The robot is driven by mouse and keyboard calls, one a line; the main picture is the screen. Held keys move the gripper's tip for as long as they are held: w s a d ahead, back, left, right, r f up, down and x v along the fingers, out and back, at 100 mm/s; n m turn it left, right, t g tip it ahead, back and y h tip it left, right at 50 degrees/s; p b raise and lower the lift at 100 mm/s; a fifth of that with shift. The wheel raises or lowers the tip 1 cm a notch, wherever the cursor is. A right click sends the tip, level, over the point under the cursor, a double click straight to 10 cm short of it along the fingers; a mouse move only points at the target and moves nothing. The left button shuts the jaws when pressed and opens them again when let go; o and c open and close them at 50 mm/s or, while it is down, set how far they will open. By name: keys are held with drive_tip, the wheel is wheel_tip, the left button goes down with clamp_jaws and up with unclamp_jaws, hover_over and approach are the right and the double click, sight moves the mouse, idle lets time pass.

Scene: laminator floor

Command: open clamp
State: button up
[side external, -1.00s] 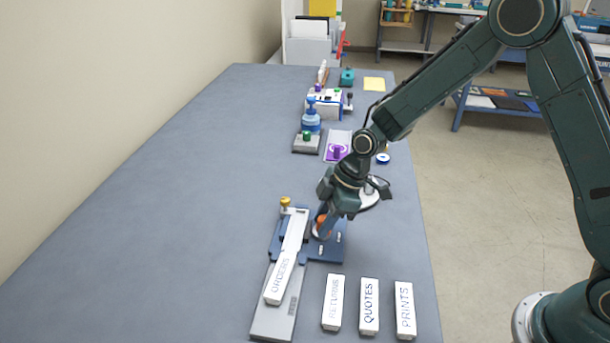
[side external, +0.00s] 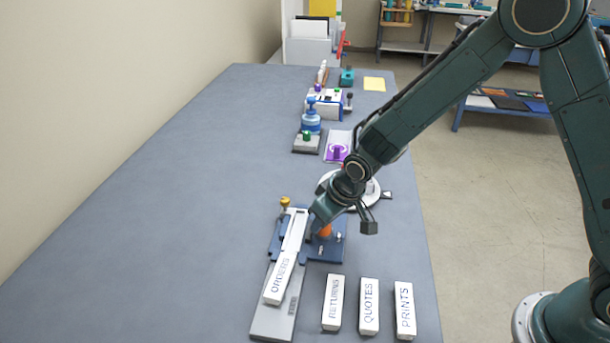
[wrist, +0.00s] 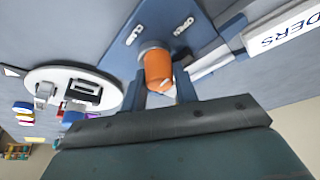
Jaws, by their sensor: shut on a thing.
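The clamp's blue base plate (side external: 334,252) sits on the table and also shows in the wrist view (wrist: 150,18), where it carries two small white labels, one of them reading OPEN (wrist: 183,26). Its orange handle (wrist: 158,68) stands between my gripper's fingers in the wrist view. My gripper (wrist: 162,92) is shut on this handle. In the side view my gripper (side external: 322,226) leans in over the plate and partly hides the orange handle (side external: 325,231). A white bar marked ORDERS (side external: 281,273) lies along the plate's left side, over a long grey base (side external: 275,318).
White blocks marked RETURNS (side external: 333,303), QUOTES (side external: 369,306) and PRINTS (side external: 405,310) lie at the near edge. A brass knob (side external: 285,202) stands behind the bar. A round white-topped thing (wrist: 72,92) is close to my gripper. The table's left side is clear.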

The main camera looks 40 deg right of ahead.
drive_tip(key=shift+m+h, duration=0.4)
drive_tip(key=shift+m, duration=0.6)
drive_tip(key=o, duration=1)
drive_tip(key=shift+r, duration=0.15)
drive_tip(key=shift+v, duration=0.85)
drive_tip(key=v, duration=1.1)
drive_tip(key=shift+s+r, duration=0.15)
drive_tip(key=shift+r, duration=0.2)
